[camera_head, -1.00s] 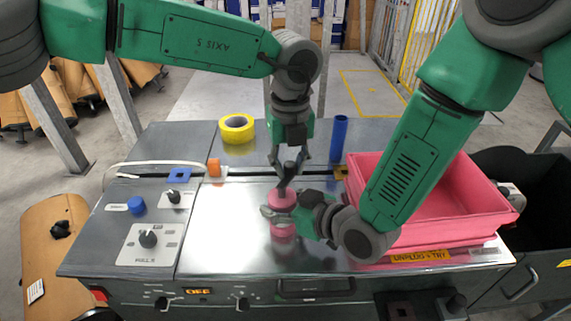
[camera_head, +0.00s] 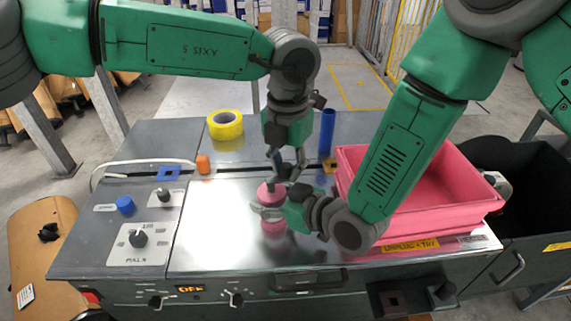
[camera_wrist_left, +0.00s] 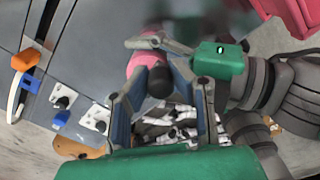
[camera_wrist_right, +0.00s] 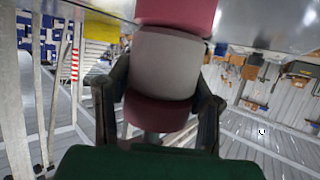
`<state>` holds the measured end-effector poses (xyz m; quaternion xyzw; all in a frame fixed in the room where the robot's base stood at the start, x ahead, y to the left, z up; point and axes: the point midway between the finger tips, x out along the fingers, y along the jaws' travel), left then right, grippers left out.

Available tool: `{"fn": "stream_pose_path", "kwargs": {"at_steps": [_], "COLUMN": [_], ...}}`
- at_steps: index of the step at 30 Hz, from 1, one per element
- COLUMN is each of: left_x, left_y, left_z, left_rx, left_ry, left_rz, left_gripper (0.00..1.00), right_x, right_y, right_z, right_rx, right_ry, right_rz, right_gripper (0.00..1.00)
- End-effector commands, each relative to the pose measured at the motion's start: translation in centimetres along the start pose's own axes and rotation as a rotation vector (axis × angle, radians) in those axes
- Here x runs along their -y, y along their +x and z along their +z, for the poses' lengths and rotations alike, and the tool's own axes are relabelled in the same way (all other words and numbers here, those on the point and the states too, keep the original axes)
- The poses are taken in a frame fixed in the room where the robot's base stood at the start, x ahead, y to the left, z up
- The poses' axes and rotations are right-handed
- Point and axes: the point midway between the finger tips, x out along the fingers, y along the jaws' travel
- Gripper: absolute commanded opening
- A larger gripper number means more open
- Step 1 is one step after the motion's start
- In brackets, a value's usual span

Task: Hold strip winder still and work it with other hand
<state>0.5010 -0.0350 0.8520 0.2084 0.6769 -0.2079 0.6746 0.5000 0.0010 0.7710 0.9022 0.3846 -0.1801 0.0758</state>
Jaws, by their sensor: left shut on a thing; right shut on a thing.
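The strip winder (camera_head: 273,228) is a short pink cylinder standing upright on the shiny metal bench top. A grey band around its middle shows in the right wrist view (camera_wrist_right: 165,62). My left gripper (camera_head: 285,172) points down from above and is shut on the dark knob at the winder's top; this black knob (camera_wrist_left: 160,82) shows between the fingers in the left wrist view. My right gripper (camera_head: 268,211) reaches in from the right, lower down, and is shut around the winder's body. Its fingers hide part of the middle.
A pink bin (camera_head: 440,185) stands close on the right, beneath my right arm. A yellow tape roll (camera_head: 225,125) and a blue cylinder (camera_head: 327,132) stand behind. A control panel with knobs (camera_head: 140,240) is at left. The front middle of the bench is clear.

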Motion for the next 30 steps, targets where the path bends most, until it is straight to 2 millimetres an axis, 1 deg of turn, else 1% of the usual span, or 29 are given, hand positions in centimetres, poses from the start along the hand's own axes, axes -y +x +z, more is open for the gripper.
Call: {"fn": "stream_pose_path", "kwargs": {"at_steps": [1,9,23,24,25,30], "left_x": [-0.19,-0.14,-0.25,-0.25,-0.25,-0.06], "left_y": [0.14,0.17,0.22,0.22,0.22,0.15], "left_z": [-0.26,-0.42,-0.42,-0.42,-0.41,-0.33], "left_rx": [-0.009,-0.010,-0.010,-0.010,-0.010,-0.006], "left_ry": [0.017,0.082,0.090,0.089,0.089,0.091], "left_rz": [0.005,0.006,0.008,0.008,0.008,0.004], "left_gripper": [0.00,0.00,0.00,0.32,0.41,0.41], "right_x": [-0.53,-0.57,-0.59,-0.60,-0.59,-0.35], "right_y": [-0.08,-0.09,-0.11,-0.11,-0.11,-0.06], "right_z": [0.15,0.14,0.12,0.12,0.12,0.10], "right_rx": [0.003,0.003,0.003,0.003,0.003,0.002], "right_ry": [0.002,0.003,0.003,0.003,0.003,0.001], "right_rz": [0.012,0.013,0.013,0.013,0.013,0.008], "right_gripper": [0.14,0.14,0.14,0.14,0.14,0.14]}}
